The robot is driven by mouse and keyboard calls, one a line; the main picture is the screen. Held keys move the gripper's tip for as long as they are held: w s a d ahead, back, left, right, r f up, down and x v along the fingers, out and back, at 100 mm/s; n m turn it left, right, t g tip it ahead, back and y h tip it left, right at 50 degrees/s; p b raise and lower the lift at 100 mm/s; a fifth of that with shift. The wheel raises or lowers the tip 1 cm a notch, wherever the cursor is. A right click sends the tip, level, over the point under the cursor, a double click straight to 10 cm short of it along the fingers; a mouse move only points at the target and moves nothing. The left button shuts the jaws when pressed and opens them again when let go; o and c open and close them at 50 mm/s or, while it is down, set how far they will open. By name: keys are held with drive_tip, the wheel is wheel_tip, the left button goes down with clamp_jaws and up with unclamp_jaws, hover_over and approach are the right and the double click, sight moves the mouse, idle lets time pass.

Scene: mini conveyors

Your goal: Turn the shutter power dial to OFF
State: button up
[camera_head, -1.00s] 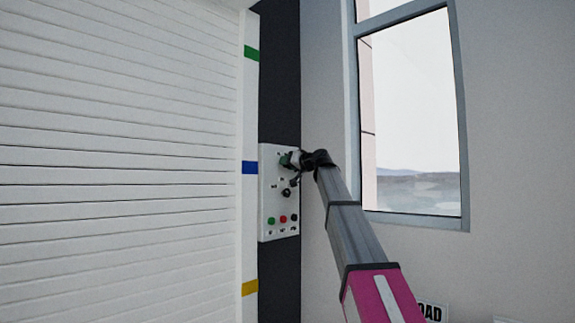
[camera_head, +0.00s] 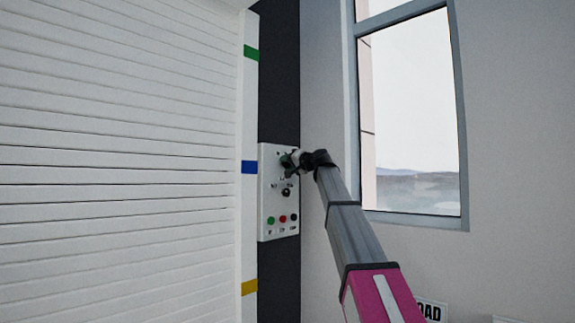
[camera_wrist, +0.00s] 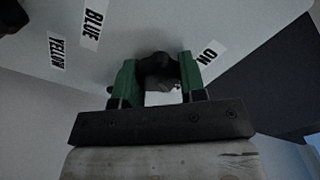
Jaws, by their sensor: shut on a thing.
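A white control panel (camera_head: 265,190) is fixed to the dark strip beside the shutter. My gripper (camera_head: 287,161) is at its upper part and covers most of the upper dial there. In the wrist view, my gripper's green fingers (camera_wrist: 158,62) are shut on a black dial knob (camera_wrist: 160,85), one on each side. An ON label (camera_wrist: 208,56) lies just right of the fingers. I cannot read an OFF label or where the dial points.
A second black knob (camera_head: 288,192) sits below the held dial, with green, red and black buttons (camera_head: 283,218) under it. The white slatted shutter (camera_head: 110,170) is at left. A window (camera_head: 415,110) is at right.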

drive_tip(key=o, duration=0.9)
drive_tip(key=shift+o, duration=0.2)
drive_tip(key=v, duration=1.1)
drive_tip(key=shift+w, duration=0.1)
